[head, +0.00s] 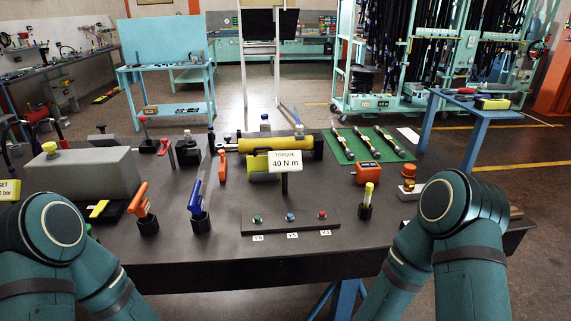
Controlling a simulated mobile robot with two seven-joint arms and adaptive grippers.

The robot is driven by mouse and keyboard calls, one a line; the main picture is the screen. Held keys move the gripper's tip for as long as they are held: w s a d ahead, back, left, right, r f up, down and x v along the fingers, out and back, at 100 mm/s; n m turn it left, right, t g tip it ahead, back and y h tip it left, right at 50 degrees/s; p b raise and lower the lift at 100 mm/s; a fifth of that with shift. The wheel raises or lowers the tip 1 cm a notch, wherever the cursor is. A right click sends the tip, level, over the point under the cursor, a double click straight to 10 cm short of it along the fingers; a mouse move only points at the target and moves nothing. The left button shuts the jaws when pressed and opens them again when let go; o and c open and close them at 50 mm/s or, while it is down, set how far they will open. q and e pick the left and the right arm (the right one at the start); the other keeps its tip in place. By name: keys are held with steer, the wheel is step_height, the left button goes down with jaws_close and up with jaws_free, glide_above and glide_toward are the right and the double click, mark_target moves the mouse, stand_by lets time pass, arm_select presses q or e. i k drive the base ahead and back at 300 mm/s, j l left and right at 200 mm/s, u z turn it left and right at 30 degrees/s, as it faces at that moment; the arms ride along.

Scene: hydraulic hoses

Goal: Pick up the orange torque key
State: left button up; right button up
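An orange key (139,201) with a slanted handle stands in a small black holder at the left front of the dark table (330,262). I take it for the orange torque key. A similar blue key (195,197) stands in its own holder just to its right. A yellow key (368,194) stands in another holder farther right. Only links of my two arms show, at the lower left and lower right. Neither gripper is in the head view, so I cannot see whether they hold anything.
A grey block (82,173) with a yellow knob stands left of the orange key. A "40 N m" sign (285,162) stands before a yellow cylinder (265,145). A button strip (290,221) lies in front. An orange box (367,174) and green mat (362,150) are at right.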

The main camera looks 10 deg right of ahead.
mark_target(141, 206)
steer(key=i+l+u, duration=0.1)
steer(key=l+u, duration=1.4)
steer(key=l, duration=0.2)
steer(key=k+l, duration=0.2)
steer(key=l, duration=0.1)
